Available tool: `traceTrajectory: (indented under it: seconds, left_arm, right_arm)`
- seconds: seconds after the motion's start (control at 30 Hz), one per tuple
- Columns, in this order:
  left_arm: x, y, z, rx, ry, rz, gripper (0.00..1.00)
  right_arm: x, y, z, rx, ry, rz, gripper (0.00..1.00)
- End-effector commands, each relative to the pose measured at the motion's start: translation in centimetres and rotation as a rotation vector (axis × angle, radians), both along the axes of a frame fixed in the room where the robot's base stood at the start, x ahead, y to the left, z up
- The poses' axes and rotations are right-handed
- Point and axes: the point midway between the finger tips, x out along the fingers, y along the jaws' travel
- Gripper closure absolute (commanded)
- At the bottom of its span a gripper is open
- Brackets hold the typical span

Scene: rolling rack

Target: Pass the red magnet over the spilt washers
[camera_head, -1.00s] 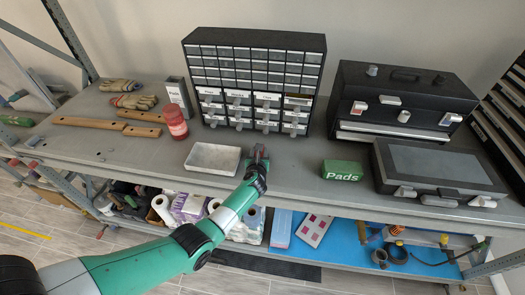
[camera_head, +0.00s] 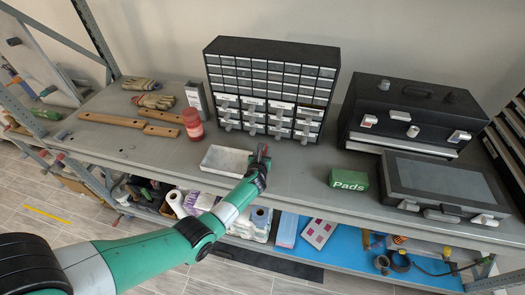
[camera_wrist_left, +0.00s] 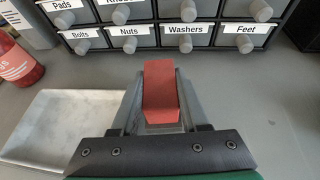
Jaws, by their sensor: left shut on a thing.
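My left gripper (camera_head: 261,160) is shut on the red magnet (camera_wrist_left: 161,95), a red block gripped between its fingers in the left wrist view. The gripper is over the grey shelf top, just right of the shallow white tray (camera_head: 226,160) and in front of the drawer cabinet. The tray also shows at the left of the left wrist view (camera_wrist_left: 62,122) and looks empty. I cannot make out any spilt washers in either view. A drawer labelled Washers (camera_wrist_left: 185,36) is in the cabinet's bottom row. My right gripper is not in view.
A red jar (camera_head: 193,124) stands left of the tray. The drawer cabinet (camera_head: 270,88) is behind. The shelf between gripper and Pads box is clear.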

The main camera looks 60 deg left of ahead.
Motion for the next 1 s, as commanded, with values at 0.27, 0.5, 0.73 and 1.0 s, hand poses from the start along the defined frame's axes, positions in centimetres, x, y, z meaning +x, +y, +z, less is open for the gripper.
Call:
traceTrajectory:
  seconds: [0.27, 0.5, 0.73, 1.0]
  left_arm:
    - [0.1, 0.0, 2.2, 0.0, -0.003, 0.0, 1.0]
    - [0.1, 0.0, 2.3, 0.002, -0.003, -0.001, 1.0]
    - [0.1, 0.0, 4.3, 0.003, -0.006, -0.001, 1.0]
    - [0.1, 0.0, 5.3, 0.002, -0.003, -0.001, 1.0]
  right_arm:
    - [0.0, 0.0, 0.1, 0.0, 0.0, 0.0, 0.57]
    - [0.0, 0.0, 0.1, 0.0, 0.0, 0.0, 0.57]
    - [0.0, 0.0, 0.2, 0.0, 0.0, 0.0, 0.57]
    - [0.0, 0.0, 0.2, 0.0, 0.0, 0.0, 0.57]
